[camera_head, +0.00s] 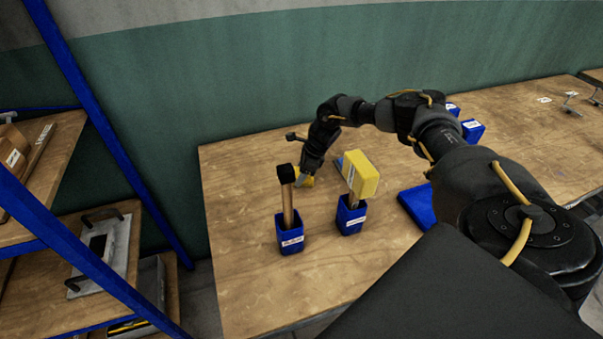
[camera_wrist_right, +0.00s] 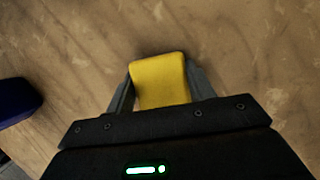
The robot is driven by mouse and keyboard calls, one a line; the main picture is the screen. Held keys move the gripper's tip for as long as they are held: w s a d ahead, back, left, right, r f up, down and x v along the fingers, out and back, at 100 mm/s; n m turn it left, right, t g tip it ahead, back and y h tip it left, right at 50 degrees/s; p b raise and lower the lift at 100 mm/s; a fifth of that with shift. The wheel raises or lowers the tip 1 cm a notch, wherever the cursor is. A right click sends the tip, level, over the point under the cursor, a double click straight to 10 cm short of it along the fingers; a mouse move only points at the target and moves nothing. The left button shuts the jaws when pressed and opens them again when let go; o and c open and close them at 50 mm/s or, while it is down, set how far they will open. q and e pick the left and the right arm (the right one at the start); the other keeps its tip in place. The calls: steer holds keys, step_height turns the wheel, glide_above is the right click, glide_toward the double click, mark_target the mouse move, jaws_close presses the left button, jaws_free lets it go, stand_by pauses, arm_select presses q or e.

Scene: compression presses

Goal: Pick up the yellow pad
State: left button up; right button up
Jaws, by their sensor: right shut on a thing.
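The yellow pad (camera_wrist_right: 160,82) sits between the two fingers of my right gripper (camera_wrist_right: 161,92) in the right wrist view, with a finger against each side. In the head view, my right gripper (camera_head: 304,174) reaches down at the back of the wooden table, and part of the yellow pad (camera_head: 306,182) shows at its fingers. It is shut on the pad. I cannot tell whether the pad touches the table. My left gripper is not in view.
A black-headed mallet (camera_head: 286,174) stands in a blue holder (camera_head: 290,239). A yellow-headed mallet (camera_head: 362,174) stands in another blue holder (camera_head: 350,216), near the gripper. A blue tray (camera_head: 417,205) lies to the right. The wooden table (camera_head: 240,280) is clear at front left. A blue-framed shelf (camera_head: 100,110) stands left.

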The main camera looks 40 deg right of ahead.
steer(key=shift+w+r+b, duration=0.1)
steer(key=shift+r+b, duration=0.35)
steer(key=shift+r, duration=0.1)
steer(key=shift+r+b, duration=0.5)
steer(key=shift+r, duration=0.15)
steer(key=s+a+r+b, duration=0.3)
steer(key=s+a+r, duration=0.5)
steer(key=s+r, duration=0.2)
steer(key=shift+s+a+r+b, duration=0.15)
steer(key=shift+s+r+b, duration=0.2)
steer(key=shift+s, duration=0.35)
